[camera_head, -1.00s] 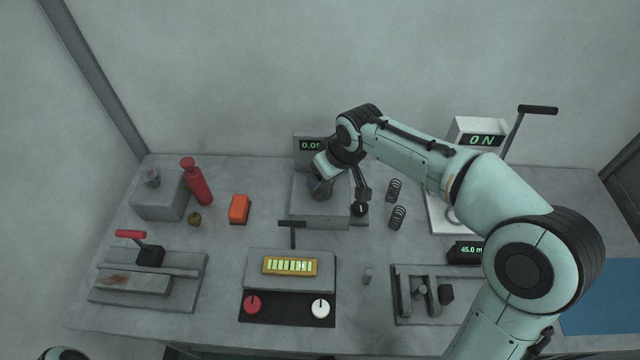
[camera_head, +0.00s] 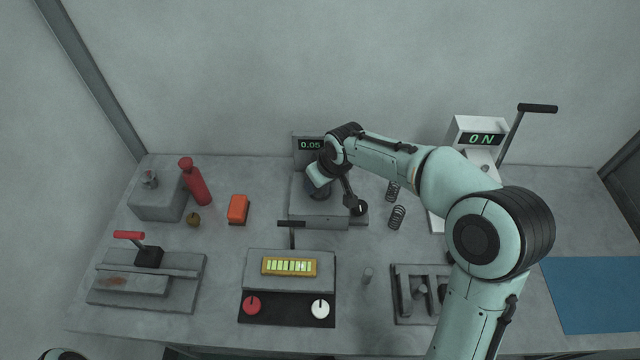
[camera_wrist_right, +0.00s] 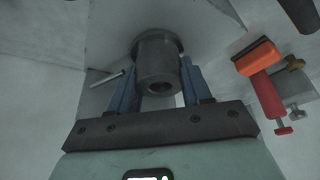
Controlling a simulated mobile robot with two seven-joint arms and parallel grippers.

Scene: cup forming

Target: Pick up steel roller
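A dark grey hollow cylinder (camera_wrist_right: 157,66) with a wider collar shows in the right wrist view, its open end facing the camera; it looks like the steel roller. My right gripper (camera_wrist_right: 160,78) has its two blue fingers spread, one on each side of it, with narrow gaps. In the head view my right gripper (camera_head: 319,186) is over the grey machine with the 0.05 display (camera_head: 311,145), and the wrist hides most of what lies there. My left gripper is out of view.
Two black springs (camera_head: 397,217) lie right of the machine. An orange block (camera_head: 238,209), a red bottle-shaped object (camera_head: 196,182) and a grey block (camera_head: 158,197) are on the left. A yellow display unit (camera_head: 290,266) sits in front. A blue mat (camera_head: 596,294) is at the right.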

